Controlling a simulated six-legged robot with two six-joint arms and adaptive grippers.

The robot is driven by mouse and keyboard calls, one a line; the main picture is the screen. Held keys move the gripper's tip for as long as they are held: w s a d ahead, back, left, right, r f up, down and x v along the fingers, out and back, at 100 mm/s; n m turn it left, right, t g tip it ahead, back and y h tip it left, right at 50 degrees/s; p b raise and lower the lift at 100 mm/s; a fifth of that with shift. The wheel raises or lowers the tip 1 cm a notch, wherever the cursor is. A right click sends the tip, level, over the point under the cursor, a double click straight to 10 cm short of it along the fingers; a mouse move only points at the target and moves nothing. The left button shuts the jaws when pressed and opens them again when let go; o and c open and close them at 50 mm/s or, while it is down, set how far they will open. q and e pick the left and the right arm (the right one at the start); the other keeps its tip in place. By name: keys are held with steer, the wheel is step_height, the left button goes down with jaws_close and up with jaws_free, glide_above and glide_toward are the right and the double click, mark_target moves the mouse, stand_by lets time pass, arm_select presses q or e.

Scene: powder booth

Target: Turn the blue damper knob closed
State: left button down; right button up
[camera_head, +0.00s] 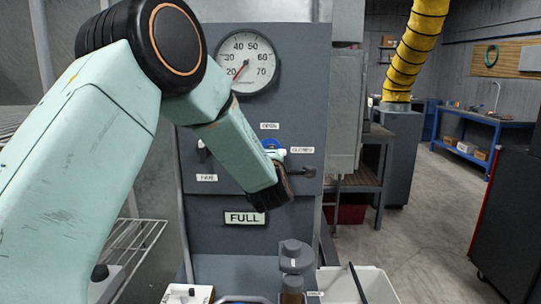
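The blue damper knob (271,144) is on the grey control panel (310,100), mostly hidden behind my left forearm. Only its upper edge and a pale part below it show. A label above it reads "OPEN" and one to its right seems to read "CLOSED". My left arm comes in from the left across the panel. Its dark end (271,196) is in front of the panel, below and overlapping the knob area. The fingers cannot be made out, nor whether they touch the knob. My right gripper is not in view.
A round gauge (247,62) is above the knob. A grey capped item (295,258) and a white bin (345,285) stand in front, low. Open floor lies to the right.

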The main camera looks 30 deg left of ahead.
arm_select(q)
steer(key=shift+d+f, duration=0.15)
steer(key=c, duration=1.7)
jaws_free()
steer(key=shift+c, duration=0.2)
steer(key=o, duration=0.4)
steer(key=shift+d, duration=0.2)
steer(key=shift+c, duration=0.2)
steer(key=shift+a, duration=0.1)
steer(key=shift+a, duration=0.15)
steer(key=v, duration=1.2)
steer(key=shift+s+a, duration=0.1)
